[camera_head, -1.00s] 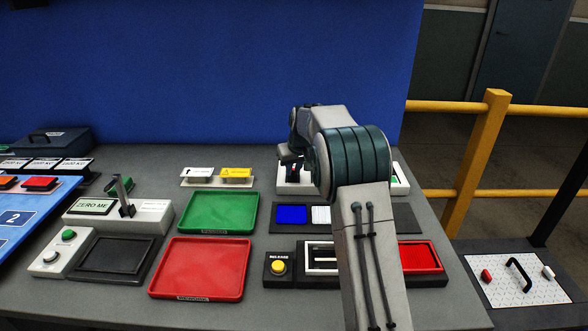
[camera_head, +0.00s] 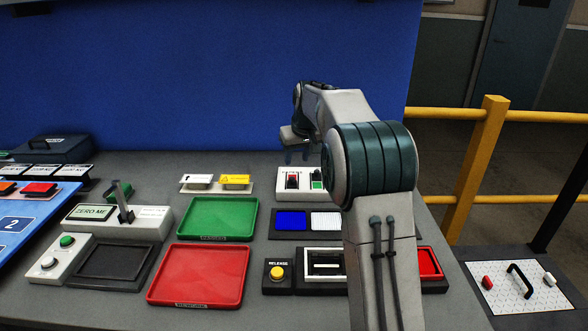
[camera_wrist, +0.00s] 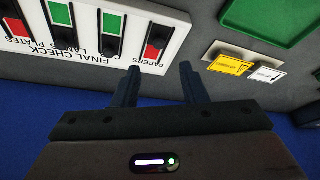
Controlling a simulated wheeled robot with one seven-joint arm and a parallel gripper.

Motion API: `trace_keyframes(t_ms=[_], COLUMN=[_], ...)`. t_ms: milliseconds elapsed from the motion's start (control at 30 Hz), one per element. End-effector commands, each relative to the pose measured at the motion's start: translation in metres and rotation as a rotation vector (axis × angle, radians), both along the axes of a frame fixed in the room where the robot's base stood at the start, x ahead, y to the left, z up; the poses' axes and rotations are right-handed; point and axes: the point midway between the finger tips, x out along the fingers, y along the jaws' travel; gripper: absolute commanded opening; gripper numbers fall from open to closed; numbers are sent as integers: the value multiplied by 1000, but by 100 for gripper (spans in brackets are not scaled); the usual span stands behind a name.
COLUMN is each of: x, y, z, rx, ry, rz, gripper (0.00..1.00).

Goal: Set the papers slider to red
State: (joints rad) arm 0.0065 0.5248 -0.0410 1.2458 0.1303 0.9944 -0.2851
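The white FINAL CHECK panel (camera_head: 284,189) stands at the back of the table, partly hidden by my arm. It shows upside down in the wrist view (camera_wrist: 130,52). Its papers slider (camera_wrist: 160,38) is the rightmost slot there. Red shows at the end by the PAPERS label, with dark slot or knob beyond it; the knob's exact position is hard to tell. In the head view the papers slot (camera_head: 292,181) also shows red. My gripper (camera_wrist: 163,75) is open and empty, its fingers apart from the panel. In the head view my gripper (camera_head: 302,158) is above and behind the panel.
Beside the panel are a yellow card and a white card on a stand (camera_head: 216,184). A green tray (camera_head: 218,238) and red tray (camera_head: 198,302) lie to the left. A blue and white pad (camera_head: 278,234) and a yellow release button (camera_head: 277,272) lie in front.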

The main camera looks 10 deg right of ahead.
Motion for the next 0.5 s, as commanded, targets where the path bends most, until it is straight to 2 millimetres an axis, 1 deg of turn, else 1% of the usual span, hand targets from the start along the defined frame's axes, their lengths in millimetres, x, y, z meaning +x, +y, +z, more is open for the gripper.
trace_keyframes(t_ms=[33,200,300,500], x=[-4,-13,-15,-17], y=[-1,-3,-3,-3], z=[11,33,38,41], rx=[0,-1,0,0], ry=[-4,-2,0,1], rz=[0,0,0,0], gripper=[39,39,39,39])
